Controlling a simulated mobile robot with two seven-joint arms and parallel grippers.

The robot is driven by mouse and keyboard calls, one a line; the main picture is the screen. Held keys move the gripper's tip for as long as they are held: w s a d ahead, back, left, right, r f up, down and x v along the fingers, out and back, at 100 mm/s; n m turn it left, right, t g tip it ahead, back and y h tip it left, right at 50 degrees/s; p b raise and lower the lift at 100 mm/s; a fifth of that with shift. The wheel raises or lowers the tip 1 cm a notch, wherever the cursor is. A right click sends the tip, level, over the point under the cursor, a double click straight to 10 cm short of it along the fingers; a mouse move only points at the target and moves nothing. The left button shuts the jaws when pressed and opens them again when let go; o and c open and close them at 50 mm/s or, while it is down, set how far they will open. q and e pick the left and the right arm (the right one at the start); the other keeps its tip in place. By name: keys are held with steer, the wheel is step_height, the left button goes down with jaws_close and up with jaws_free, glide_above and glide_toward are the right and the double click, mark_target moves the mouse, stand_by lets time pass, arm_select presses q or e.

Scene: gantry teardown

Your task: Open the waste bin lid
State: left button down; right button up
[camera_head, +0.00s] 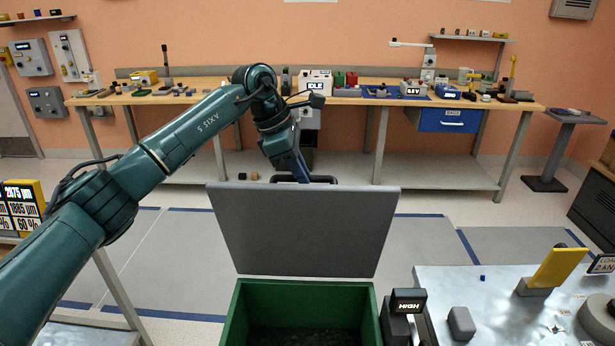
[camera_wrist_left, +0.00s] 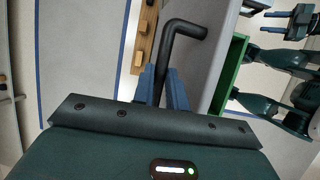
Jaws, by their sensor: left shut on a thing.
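The green waste bin (camera_head: 245,310) stands at the bottom middle of the head view, dark inside. Its grey lid (camera_head: 305,230) is raised, tilted steeply up at the far side, and the bin's mouth is uncovered. My left gripper (camera_head: 301,172) is behind the lid's top edge at the black bar handle (camera_head: 325,179). In the left wrist view the gripper's blue fingers (camera_wrist_left: 163,88) are shut on the black handle (camera_wrist_left: 180,30), beside the grey lid (camera_wrist_left: 215,45) and green bin (camera_wrist_left: 230,75). My right gripper (camera_wrist_left: 276,21) shows small at the top right, its fingers apart and empty.
A metal table (camera_head: 480,300) with a black "HIGH" device (camera_head: 408,303) and a yellow-flagged part (camera_head: 558,268) stands right of the bin. A long workbench (camera_head: 350,101) lines the back wall. Open floor (camera_head: 170,250) lies between the bin and the workbench.

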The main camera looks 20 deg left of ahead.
arm_select(q)
steer(key=shift+w+a+f, duration=0.3)
steer(key=shift+w+f, duration=0.4)
steer(key=shift+w, duration=0.15)
arm_select(e)
steer(key=shift+s+d+f, duration=0.1)
steer(key=shift+d+f, duration=0.05)
steer(key=shift+f, duration=0.25)
arm_select(q)
steer(key=c, duration=1.8)
jaws_free()
steer(key=o, duration=0.3)
steer(key=shift+w, duration=0.3)
steer(key=shift+o, duration=0.5)
steer(key=shift+s+r, duration=0.1)
steer(key=shift+r, duration=0.1)
arm_select(e)
steer(key=shift+w+r, duration=0.3)
arm_select(q)
steer(key=b+v, duration=0.1)
steer(key=v, duration=1.2)
steer(key=shift+r, duration=0.15)
arm_select(e)
steer(key=shift+a+f, duration=0.25)
steer(key=shift+a, duration=0.05)
arm_select(q)
steer(key=shift+d, duration=0.1)
